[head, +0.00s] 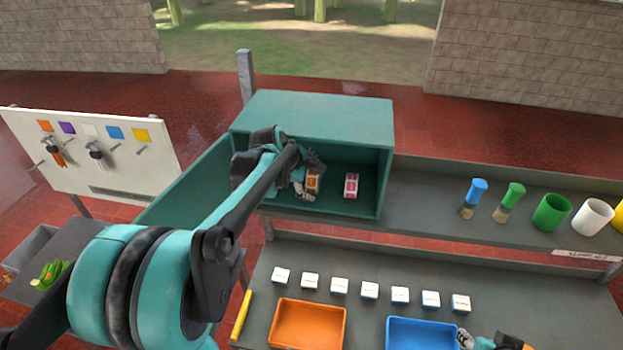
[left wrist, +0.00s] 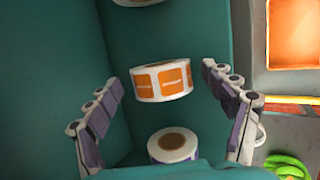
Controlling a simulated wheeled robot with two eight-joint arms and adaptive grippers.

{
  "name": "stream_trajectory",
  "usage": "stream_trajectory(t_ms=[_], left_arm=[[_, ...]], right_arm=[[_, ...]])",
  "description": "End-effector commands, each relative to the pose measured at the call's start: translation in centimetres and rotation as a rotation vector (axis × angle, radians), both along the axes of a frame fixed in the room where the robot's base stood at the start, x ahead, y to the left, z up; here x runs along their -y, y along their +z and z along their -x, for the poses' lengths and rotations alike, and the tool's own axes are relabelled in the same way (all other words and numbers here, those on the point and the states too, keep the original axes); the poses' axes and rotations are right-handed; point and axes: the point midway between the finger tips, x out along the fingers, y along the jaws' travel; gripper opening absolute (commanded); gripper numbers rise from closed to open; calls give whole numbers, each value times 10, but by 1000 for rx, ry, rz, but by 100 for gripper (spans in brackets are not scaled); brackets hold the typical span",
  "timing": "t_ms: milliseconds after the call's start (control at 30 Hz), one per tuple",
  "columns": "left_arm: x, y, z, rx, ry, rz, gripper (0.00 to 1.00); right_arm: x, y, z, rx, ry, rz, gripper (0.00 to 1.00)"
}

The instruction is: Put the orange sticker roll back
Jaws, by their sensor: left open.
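The orange sticker roll (head: 313,182) is a white roll with orange labels inside the open teal cabinet (head: 318,118). In the left wrist view the orange sticker roll (left wrist: 162,81) lies between the two spread fingers, with visible gaps to both. My left gripper (head: 306,187) reaches into the cabinet and is open around the roll, not closed on it. In the head view my left forearm and wrist hide part of the cabinet. My right gripper (head: 488,342) shows only partly at the bottom edge, and its jaws are unclear.
A pink-labelled roll (head: 351,186) stands right of the orange one. A purple-labelled roll (left wrist: 173,146) is near it in the left wrist view. The cabinet walls are close around my left gripper. Orange (head: 307,325) and blue (head: 421,333) trays and several white boxes sit on the lower bench.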

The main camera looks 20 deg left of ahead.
Motion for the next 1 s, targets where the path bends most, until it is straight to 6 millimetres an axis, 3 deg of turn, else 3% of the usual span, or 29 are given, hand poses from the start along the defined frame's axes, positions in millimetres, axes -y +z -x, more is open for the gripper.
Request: stream_trajectory(t_ms=[133, 233, 600, 833, 933, 1000], left_arm=[[0, 6, 1, 0, 0, 0, 82], [-3, 13, 10, 0, 2, 0, 82], [-22, 11, 93, 0, 4, 0, 82], [-28, 13, 120, 1, 0, -2, 82], [-16, 11, 130, 3, -66, -51, 82], [6, 6, 142, 9, -194, -150, 82]], right_arm=[[0, 4, 0, 0, 0, 0, 40], [0, -7, 0, 0, 0, 0, 40], [0, -22, 0, 0, 0, 0, 40], [0, -26, 0, 0, 0, 0, 40], [0, -26, 0, 0, 0, 0, 40], [0, -26, 0, 0, 0, 0, 40]])
